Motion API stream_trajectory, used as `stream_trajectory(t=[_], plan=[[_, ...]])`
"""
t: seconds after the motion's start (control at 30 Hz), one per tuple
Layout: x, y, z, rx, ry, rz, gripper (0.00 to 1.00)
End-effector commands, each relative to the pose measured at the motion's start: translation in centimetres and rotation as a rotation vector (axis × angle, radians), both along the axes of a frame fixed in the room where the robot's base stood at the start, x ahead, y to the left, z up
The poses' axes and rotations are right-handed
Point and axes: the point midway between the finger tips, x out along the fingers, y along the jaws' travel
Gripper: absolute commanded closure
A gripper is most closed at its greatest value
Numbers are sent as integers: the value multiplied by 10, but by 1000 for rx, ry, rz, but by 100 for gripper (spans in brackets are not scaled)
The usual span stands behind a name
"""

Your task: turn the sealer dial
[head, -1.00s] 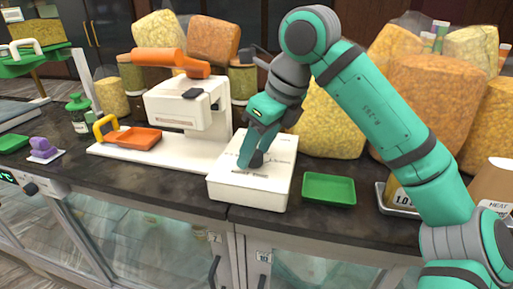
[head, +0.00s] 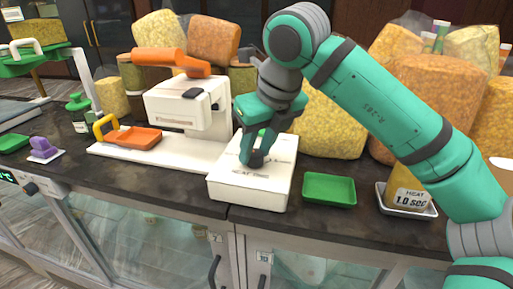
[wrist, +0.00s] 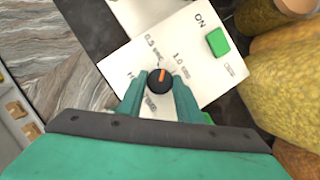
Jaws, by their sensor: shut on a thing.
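The white sealer box (head: 262,188) stands on the dark counter; its printed top also shows in the wrist view (wrist: 211,79). The black round dial (wrist: 159,81) has an orange pointer aimed toward the top of the wrist view, around the gap between the "0.5 sec" and "1.0 sec" marks. My gripper (wrist: 160,90) is shut on the dial, one finger on each side. In the head view my gripper (head: 256,160) hides the dial.
A green switch (wrist: 217,42) sits by "ON" on the box top. A green tray (head: 329,190) lies right of the box. A white press with an orange handle (head: 171,62) stands to the left. Large bags of snacks (head: 330,120) crowd behind the box.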

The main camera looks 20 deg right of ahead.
Motion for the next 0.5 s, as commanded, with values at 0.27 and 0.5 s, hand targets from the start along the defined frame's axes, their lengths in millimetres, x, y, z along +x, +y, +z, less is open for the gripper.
stream_trajectory(t=[0.27,0.5], plan=[[-1,1,1,-6,0,-263,90],[-1,3,1,-5,0,-468,90]])
